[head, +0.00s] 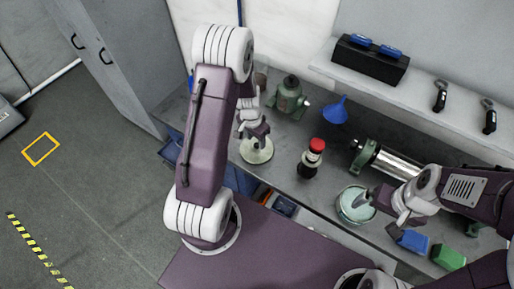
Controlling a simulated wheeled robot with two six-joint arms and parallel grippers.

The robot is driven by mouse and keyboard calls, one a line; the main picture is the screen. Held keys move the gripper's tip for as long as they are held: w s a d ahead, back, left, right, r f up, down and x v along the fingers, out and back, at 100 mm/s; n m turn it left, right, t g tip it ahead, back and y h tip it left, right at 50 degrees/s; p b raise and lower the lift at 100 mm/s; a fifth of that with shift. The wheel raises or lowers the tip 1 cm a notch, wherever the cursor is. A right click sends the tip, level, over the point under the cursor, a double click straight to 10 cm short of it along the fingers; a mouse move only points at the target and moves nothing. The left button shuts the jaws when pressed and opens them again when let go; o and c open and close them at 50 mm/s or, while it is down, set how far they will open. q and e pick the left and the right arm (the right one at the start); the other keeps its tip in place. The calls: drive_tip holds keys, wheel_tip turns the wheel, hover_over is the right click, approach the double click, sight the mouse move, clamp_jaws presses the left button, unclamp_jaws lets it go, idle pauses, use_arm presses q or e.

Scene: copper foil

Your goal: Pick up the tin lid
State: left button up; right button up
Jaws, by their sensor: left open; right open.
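Two round pale pieces lie on the grey workbench, and I cannot tell for sure which is the tin lid. One is a cream disc (258,155) left of centre. My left gripper (257,139) is open directly above it, hiding its middle; contact cannot be told. The other is a pale green round top with a rim (352,213), right of centre. My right gripper (363,201) is open at its right side, its fingers overlapping the top in view.
A dark bottle with a red cap (312,158) stands between the grippers. Blue (411,241) and green (448,257) blocks lie front right. A shelf (425,85) overhangs the back.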

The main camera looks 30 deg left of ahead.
sight(257, 144)
use_arm(q)
drive_tip(key=f, duration=0.3)
drive_tip(key=shift+w+d, duration=0.1)
drive_tip(key=shift+w, duration=0.1)
drive_tip(key=shift+w+f, duration=0.15)
drive_tip(key=shift+f, duration=0.05)
clamp_jaws()
drive_tip(key=shift+r, duration=0.1)
